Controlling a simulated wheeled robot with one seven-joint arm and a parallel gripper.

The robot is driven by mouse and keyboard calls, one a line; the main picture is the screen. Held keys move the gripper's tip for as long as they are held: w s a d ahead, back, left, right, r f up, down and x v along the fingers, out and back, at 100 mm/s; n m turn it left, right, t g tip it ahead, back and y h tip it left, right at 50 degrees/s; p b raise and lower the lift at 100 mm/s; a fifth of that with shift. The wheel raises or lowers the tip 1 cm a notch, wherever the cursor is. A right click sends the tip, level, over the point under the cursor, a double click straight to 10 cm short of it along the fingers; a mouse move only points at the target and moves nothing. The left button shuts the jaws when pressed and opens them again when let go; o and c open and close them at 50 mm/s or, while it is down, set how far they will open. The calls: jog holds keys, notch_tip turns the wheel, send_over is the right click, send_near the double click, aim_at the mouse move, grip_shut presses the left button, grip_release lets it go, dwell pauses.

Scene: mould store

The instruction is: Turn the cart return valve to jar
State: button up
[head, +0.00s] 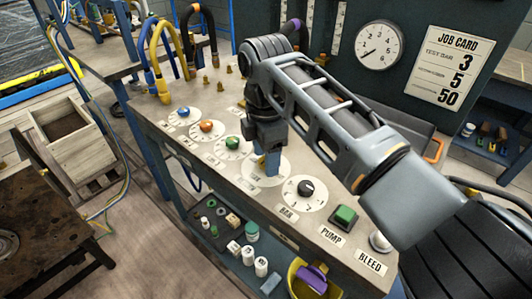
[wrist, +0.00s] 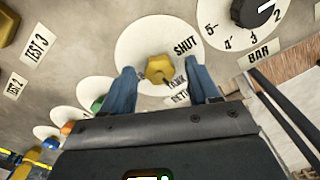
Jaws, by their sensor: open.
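The return valve's yellow knob (wrist: 159,69) sits on a round white dial plate (wrist: 185,40) in the wrist view. The plate reads SHUT on its right side. A second word below that is partly covered, and a label starting with RET lies behind a finger. My gripper (wrist: 163,78) is open, with one blue finger on each side of the knob and a gap to it on both sides. In the head view my gripper (head: 268,170) points down over the plate (head: 283,172) and hides the knob.
The BAR dial (head: 305,189) with a black knob is close by, then the green PUMP button (head: 344,216) and BLEED knob (head: 381,241). Green (head: 233,143), orange (head: 206,126) and blue (head: 183,112) knobs line the other side. Hoses (head: 160,60) rise at the back.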

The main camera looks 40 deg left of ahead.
jog(key=shift+f, duration=0.1)
jog(key=c, duration=1)
jog(key=shift+c, duration=0.2)
jog(key=shift+m, duration=0.3)
jog(key=m+p, duration=0.3)
jog(key=shift+s+r+p, duration=0.1)
jog(key=shift+r+p, duration=0.1)
jog(key=shift+p, duration=0.1)
jog(key=m+p, duration=0.3)
jog(key=m, duration=0.2)
jog(key=shift+m, duration=0.4)
jog(key=m+p, duration=0.2)
jog(key=m, duration=0.2)
jog(key=shift+m, duration=0.3)
jog(key=shift+f+m+p, duration=0.1)
jog(key=shift+m+p, duration=0.6)
jog(key=shift+m, duration=1.3)
